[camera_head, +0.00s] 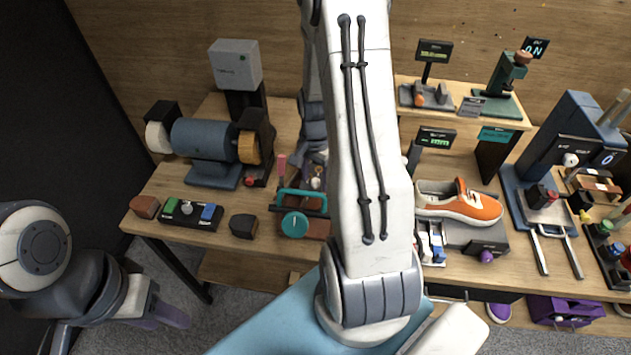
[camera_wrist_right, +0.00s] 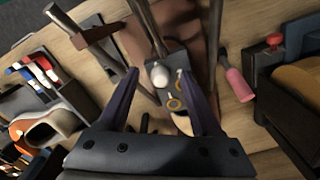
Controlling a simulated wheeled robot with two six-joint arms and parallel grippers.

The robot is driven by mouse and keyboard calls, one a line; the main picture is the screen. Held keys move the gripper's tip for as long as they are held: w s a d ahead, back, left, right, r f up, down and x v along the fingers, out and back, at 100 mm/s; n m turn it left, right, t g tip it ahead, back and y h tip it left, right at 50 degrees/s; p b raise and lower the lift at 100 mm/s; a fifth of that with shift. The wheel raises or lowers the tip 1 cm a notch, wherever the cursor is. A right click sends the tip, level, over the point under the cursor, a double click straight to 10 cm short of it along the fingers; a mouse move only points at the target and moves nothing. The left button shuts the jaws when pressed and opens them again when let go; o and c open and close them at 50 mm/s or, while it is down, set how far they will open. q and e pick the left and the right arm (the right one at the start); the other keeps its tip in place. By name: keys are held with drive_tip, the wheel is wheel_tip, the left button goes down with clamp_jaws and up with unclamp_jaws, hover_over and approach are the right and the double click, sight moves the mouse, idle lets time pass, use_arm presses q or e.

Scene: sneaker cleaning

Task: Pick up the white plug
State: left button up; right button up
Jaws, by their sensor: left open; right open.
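The white plug (camera_wrist_right: 159,76) is a small rounded white piece on a dark bracket in the right wrist view, with two brass rings beside it. In the head view a small pale piece (camera_head: 316,183) below my right gripper appears to be the same plug. My right gripper (camera_wrist_right: 159,92) is open, with its purple fingers on either side of the plug in the picture. I cannot tell whether they touch it. My left gripper (camera_head: 168,318) is open and empty, low at the left, off the bench.
A teal-handled vise (camera_head: 294,223) stands near the bench's front edge. A bench grinder (camera_head: 205,145) is to the left and an orange sneaker (camera_head: 462,205) to the right. A pink-handled tool (camera_wrist_right: 236,82) lies close beside my right gripper.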

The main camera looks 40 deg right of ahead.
clamp_jaws()
